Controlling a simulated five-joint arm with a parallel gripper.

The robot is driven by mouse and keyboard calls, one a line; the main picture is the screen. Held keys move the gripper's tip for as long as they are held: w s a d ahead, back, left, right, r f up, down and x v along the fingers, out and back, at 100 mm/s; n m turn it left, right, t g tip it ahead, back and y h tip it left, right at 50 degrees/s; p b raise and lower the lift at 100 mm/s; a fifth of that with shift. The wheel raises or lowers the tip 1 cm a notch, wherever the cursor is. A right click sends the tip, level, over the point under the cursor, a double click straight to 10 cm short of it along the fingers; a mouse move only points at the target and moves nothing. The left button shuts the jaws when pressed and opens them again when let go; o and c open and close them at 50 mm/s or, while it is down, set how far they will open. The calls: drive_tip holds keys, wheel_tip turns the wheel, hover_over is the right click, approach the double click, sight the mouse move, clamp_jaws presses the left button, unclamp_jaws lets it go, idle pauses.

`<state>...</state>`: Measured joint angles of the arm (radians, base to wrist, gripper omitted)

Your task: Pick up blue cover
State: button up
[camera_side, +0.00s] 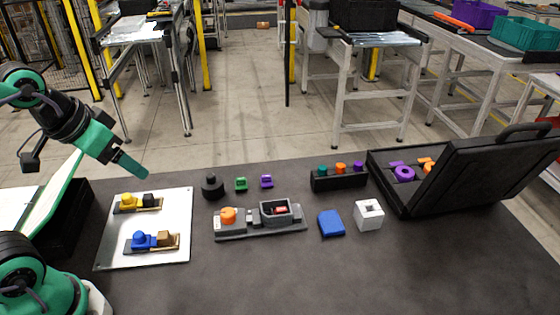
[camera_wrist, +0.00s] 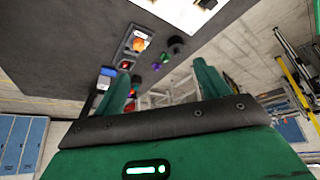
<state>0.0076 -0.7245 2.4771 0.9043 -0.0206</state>
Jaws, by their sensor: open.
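The blue cover (camera_side: 331,223) lies flat on the dark table, right of the grey fixture and left of a white cube. In the wrist view a small blue patch (camera_wrist: 107,72) beside the left finger appears to be it. My gripper (camera_side: 142,173) is raised at the left, above the back edge of the white pallet plate and far from the cover. In the wrist view its two green fingers stand wide apart and my gripper (camera_wrist: 162,70) is open, with nothing held between them.
The grey fixture (camera_side: 262,232) holds an orange knob and an open box with a red part inside. The white cube (camera_side: 369,215) stands close beside the cover. A black rack (camera_side: 338,182) and open black case (camera_side: 440,205) are behind. The table's front is clear.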

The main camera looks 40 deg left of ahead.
drive_tip(key=w+d+r+n+g, duration=0.25)
drive_tip(key=w+d, duration=0.25)
drive_tip(key=w, duration=0.6)
drive_tip(key=n+g, duration=0.3)
drive_tip(key=n, duration=0.4)
hover_over(331, 221)
drive_tip(key=shift+m, duration=0.25)
wheel_tip(331, 221, down, 20)
drive_tip(key=shift+s+r, duration=0.1)
drive_tip(key=shift+r, duration=0.05)
drive_tip(key=shift+f, duration=3.85)
drive_tip(key=c, duration=1)
drive_tip(key=shift+r, duration=0.15)
drive_tip(key=shift+c, duration=0.2)
